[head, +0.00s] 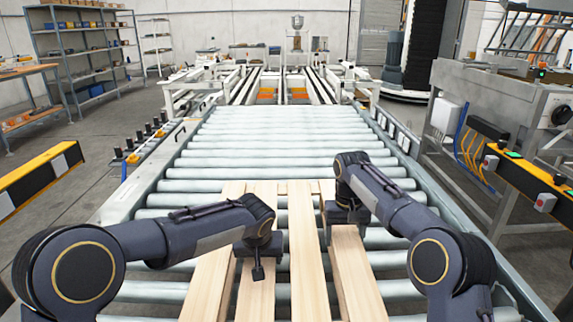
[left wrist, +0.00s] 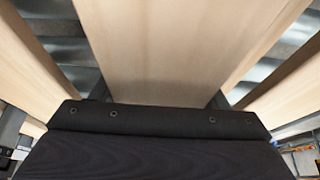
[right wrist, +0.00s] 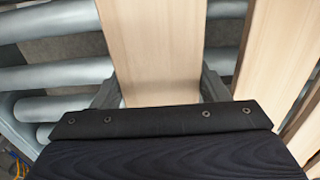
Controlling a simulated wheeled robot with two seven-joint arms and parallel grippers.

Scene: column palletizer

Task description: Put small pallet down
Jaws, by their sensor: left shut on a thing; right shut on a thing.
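The small pallet (head: 300,255) is light wood with several long slats and gaps between them. It lies over the conveyor rollers in the head view; whether it touches them I cannot tell. My left gripper (head: 258,262) is shut on one of its inner slats, which fills the middle of the left wrist view (left wrist: 165,50). My right gripper (head: 345,222) is shut on the rightmost slat, also seen in the right wrist view (right wrist: 152,50); its fingers straddle that slat. The pallet's near end is cut off by the frame.
The roller conveyor (head: 280,130) runs away from me, its far rollers bare. Side rails (head: 150,160) bound it. A yellow-black barrier (head: 40,175) stands left, and a grey machine frame (head: 500,130) with another barrier stands right. Shelves (head: 85,50) are at the back left.

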